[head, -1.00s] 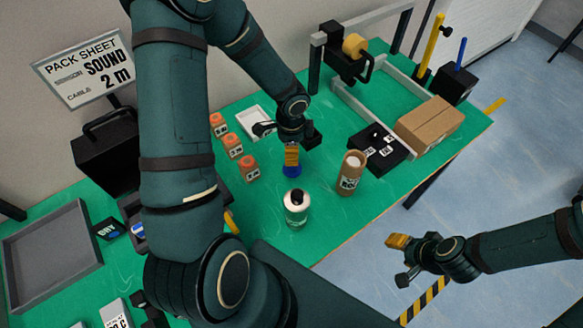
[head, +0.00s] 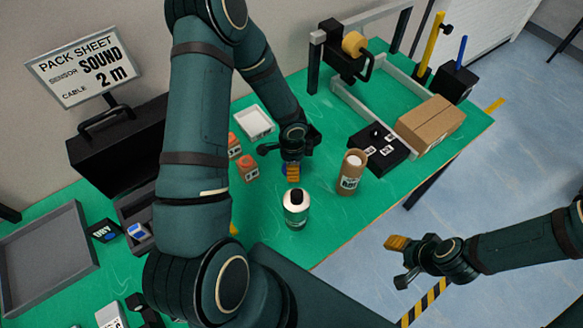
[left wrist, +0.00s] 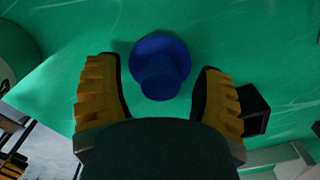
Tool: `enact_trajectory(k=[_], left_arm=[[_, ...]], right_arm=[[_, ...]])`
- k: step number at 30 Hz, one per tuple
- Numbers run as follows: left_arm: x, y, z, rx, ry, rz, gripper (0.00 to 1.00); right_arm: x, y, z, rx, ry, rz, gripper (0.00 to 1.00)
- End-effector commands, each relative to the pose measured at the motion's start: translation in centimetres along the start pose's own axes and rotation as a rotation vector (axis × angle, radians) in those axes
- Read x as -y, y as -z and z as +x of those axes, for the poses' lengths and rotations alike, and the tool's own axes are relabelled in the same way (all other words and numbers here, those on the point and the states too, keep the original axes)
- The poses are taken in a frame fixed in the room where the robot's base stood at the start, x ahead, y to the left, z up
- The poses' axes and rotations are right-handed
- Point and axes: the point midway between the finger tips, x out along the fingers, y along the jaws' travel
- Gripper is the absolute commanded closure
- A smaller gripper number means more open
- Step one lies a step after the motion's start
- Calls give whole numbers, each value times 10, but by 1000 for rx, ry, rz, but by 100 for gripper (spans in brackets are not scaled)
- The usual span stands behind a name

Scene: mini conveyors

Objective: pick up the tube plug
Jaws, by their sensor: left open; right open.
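The tube plug is a blue round piece with a wide flange and a narrower knob. It shows plainly in the left wrist view (left wrist: 160,66), on the green table. My left gripper (left wrist: 156,80) is open, its yellow ridged fingers on either side of the plug with a gap on both sides. In the head view my left gripper (head: 292,172) is low over the table and hides nearly all of the plug. My right gripper (head: 398,262) is open and empty, out beyond the table's front edge. A labelled cardboard tube (head: 352,172) stands right of the left gripper.
A white bottle with a black cap (head: 296,209) stands just in front of the left gripper. Orange-topped blocks (head: 248,168) and a white tray (head: 254,122) are to the left and behind. A black box (head: 382,150) and a brown carton (head: 430,124) are at right.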

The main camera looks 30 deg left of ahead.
Motion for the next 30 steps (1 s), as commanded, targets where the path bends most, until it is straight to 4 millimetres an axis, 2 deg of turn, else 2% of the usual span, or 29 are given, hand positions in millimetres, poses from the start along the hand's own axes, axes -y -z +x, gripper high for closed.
enact_trajectory(k=[1,2,6,7,20,23,30], left_arm=[[0,0,0,0,0,0,32],[0,0,0,0,0,0,37],[0,0,0,0,0,0,86],[0,0,0,0,0,0,93],[0,0,-5,-1,0,-2,94],[1,0,-18,-2,2,-2,94],[1,0,-66,-2,3,-2,94]], right_arm=[[0,0,0,0,0,0,49],[0,0,0,0,0,0,49],[0,0,0,0,0,0,49],[0,0,0,0,0,0,49],[1,0,-1,0,0,0,49],[2,1,-5,0,1,0,49],[5,2,-15,0,3,-1,49]])
